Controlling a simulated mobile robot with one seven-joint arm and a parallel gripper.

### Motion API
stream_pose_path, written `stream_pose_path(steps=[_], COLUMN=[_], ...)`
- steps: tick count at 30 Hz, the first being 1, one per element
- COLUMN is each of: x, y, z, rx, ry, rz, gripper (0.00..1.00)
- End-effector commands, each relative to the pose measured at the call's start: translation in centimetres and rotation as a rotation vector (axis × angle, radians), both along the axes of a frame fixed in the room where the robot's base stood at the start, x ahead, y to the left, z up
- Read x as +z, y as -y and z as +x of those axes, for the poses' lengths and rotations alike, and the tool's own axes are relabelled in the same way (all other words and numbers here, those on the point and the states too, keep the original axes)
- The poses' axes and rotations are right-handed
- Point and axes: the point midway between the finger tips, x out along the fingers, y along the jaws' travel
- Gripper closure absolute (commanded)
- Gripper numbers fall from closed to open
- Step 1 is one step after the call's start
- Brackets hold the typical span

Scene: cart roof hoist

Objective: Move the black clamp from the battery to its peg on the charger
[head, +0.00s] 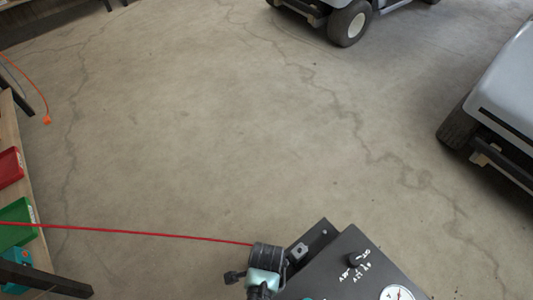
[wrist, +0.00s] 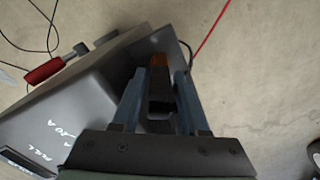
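In the wrist view the black clamp (wrist: 160,105), with a copper-brown end, lies between the two blue-grey fingers of my gripper (wrist: 161,82). The fingers look closed on its sides. It is over a dark plate at the edge of the charger (wrist: 75,120). I cannot tell whether it touches the peg, which is hidden. In the head view my gripper (head: 264,282) is beside the left edge of the charger (head: 345,268), which has a white gauge and a knob. The clamp cannot be made out there. The battery is not identifiable in either view.
A red-handled clamp (wrist: 45,71) is at the charger's other side. A taut red line (head: 130,232) crosses from the left to my wrist area. Red (head: 10,167) and green (head: 18,222) bins stand at the left. Carts (head: 505,105) stand at the right; the middle floor is clear.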

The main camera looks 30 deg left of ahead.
Motion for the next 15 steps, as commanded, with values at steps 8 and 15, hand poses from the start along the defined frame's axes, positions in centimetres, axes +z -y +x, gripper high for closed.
stream_pose_path(steps=[8,15], x=[0.0,1.0], y=[0.0,0.0], z=[0.0,0.0], rx=[0.000,0.000], ry=[-0.001,0.001], rz=[-0.001,0.001], gripper=[0.38,0.38])
